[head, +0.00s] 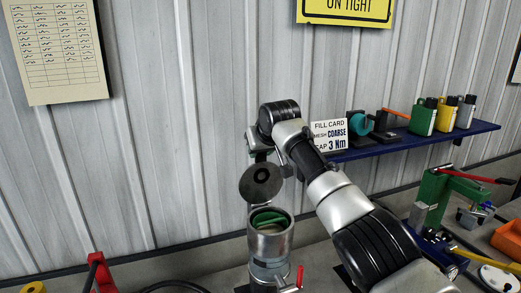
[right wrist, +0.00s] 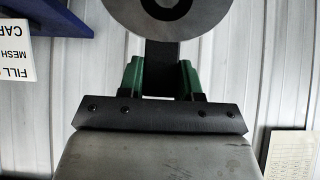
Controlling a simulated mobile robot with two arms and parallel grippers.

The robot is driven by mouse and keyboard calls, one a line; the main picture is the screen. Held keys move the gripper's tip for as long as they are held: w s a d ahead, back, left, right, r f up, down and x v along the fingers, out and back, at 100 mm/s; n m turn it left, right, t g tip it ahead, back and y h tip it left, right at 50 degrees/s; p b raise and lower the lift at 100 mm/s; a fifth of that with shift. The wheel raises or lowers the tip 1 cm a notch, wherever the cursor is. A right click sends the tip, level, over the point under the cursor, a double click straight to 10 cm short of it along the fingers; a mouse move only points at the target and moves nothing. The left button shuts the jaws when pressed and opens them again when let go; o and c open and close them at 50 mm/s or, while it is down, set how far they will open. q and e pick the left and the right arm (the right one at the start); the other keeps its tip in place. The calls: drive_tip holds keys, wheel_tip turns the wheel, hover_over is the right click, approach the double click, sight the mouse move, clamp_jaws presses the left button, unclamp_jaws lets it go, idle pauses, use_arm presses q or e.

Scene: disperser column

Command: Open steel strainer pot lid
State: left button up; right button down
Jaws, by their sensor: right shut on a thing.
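The steel strainer pot (head: 270,242) stands on the bench at the lower middle of the head view. Its mouth is open at the top, with something green inside. The dark round lid (head: 261,184) is raised, tilted up above and behind the pot's mouth. My right gripper (head: 262,156) is above the lid, partly hidden by my own arm. In the right wrist view my right gripper (right wrist: 162,78) is shut on the lid's flat dark tab, and part of the lid (right wrist: 203,14) shows above it. My left gripper is out of view.
A blue shelf (head: 400,143) with a fill card (head: 329,136) and several bottles is at the right. A green tool with a red handle (head: 437,195) stands below it. A red-handled part (head: 299,277) is beside the pot's base. A corrugated wall is close behind.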

drive_tip(key=shift+f, duration=0.2)
drive_tip(key=c, duration=0.8)
unclamp_jaws()
drive_tip(key=shift+o, duration=0.2)
drive_tip(key=shift+r, duration=0.1)
drive_tip(key=shift+s+r+b, duration=0.15)
drive_tip(key=shift+b, duration=0.15)
drive_tip(key=b+v, duration=0.5)
drive_tip(key=v, duration=0.5)
drive_tip(key=shift+s, duration=0.15)
drive_tip(key=shift+d+r, duration=0.1)
